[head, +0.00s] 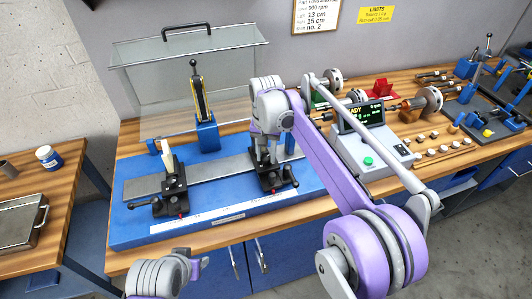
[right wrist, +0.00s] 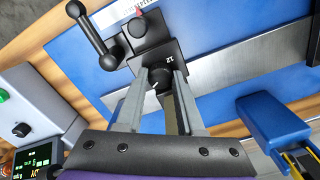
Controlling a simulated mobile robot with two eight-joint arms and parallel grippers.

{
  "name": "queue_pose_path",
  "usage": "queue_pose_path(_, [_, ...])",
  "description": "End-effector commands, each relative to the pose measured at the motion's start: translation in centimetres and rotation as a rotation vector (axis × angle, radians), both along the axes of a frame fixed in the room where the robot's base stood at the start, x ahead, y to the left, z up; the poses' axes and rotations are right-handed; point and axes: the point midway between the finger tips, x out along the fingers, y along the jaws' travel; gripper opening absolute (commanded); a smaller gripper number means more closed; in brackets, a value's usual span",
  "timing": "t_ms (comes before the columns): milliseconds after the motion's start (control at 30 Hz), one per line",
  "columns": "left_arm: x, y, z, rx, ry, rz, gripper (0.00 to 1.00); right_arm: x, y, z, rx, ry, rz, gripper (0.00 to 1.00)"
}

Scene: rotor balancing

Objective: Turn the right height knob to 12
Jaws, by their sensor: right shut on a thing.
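The right stand (head: 268,181), a black block with a lever, sits on the blue base (head: 130,232) of the balancing machine. My right gripper (head: 268,160) reaches down to it from above. In the right wrist view the gripper (right wrist: 161,80) is shut on the dark round height knob (right wrist: 158,77), a finger on each side. A white mark shows on the knob, pointing towards the lower left. The number 12 is printed on the black plate (right wrist: 174,54) beside the knob.
The left stand (head: 172,190) is on the same base. A clear guard (head: 150,90) stands behind, with a black-handled lever (head: 199,95) in front. A display console (head: 365,145) is close on the right of my right arm. Rotors and small weights lie further right.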

Motion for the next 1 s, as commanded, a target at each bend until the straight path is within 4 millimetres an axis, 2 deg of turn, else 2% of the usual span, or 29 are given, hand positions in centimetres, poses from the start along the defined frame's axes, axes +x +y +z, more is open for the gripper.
queue_pose_path(300, [0.06, 0.00, 0.17, 0.000, -0.001, 0.000, 0.50, -0.02, 0.01, -0.04, 0.000, 0.001, -0.072, 0.00])
queue_pose_path(667, [0.06, 0.00, 0.16, 0.000, -0.001, 0.000, 0.50, -0.03, 0.02, -0.06, 0.000, 0.001, -0.075, 0.00])
queue_pose_path(700, [0.06, 0.00, 0.15, 0.000, -0.001, 0.000, 0.50, -0.03, 0.02, -0.06, 0.000, 0.001, -0.074, 0.40])
queue_pose_path(833, [0.06, 0.00, 0.16, 0.000, -0.001, 0.000, 0.50, -0.02, 0.01, -0.05, 0.000, 0.001, -0.074, 0.64])
queue_pose_path(867, [0.06, 0.00, 0.17, 0.000, -0.001, 0.000, 0.50, -0.02, 0.01, -0.05, 0.000, 0.001, -0.074, 0.67])
queue_pose_path(1000, [0.06, 0.00, 0.17, 0.000, -0.001, 0.000, 0.50, -0.01, 0.01, -0.03, 0.000, 0.001, -0.074, 0.67])
